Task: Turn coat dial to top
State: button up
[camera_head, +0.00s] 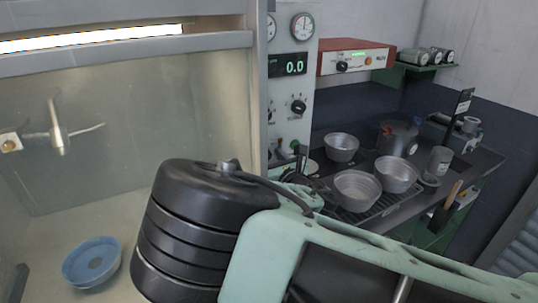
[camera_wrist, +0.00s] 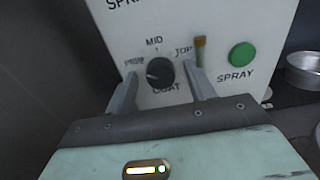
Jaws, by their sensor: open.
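In the wrist view, the black coat dial (camera_wrist: 160,72) sits on a white panel, with PRIM at its left, MID above, TOP at its upper right and COAT below. A small pale mark on the knob seems to be on its left, PRIM side. My gripper (camera_wrist: 165,76) is open, with one finger on each side of the dial. I cannot tell whether the fingers touch it. In the head view, my gripper (camera_head: 301,156) is at the lower part of the white control panel (camera_head: 283,90), and the coat dial is not clearly visible there.
A green SPRAY button (camera_wrist: 242,55) is right of the dial, with a small brown-tipped post (camera_wrist: 200,50) between. Another black knob (camera_head: 298,106) is higher on the panel. Metal pans (camera_head: 357,190) stand on the right bench. A spray booth holding a blue dish (camera_head: 92,262) is left.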

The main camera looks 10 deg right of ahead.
jog(key=c, duration=1)
jog(key=shift+o, duration=0.3)
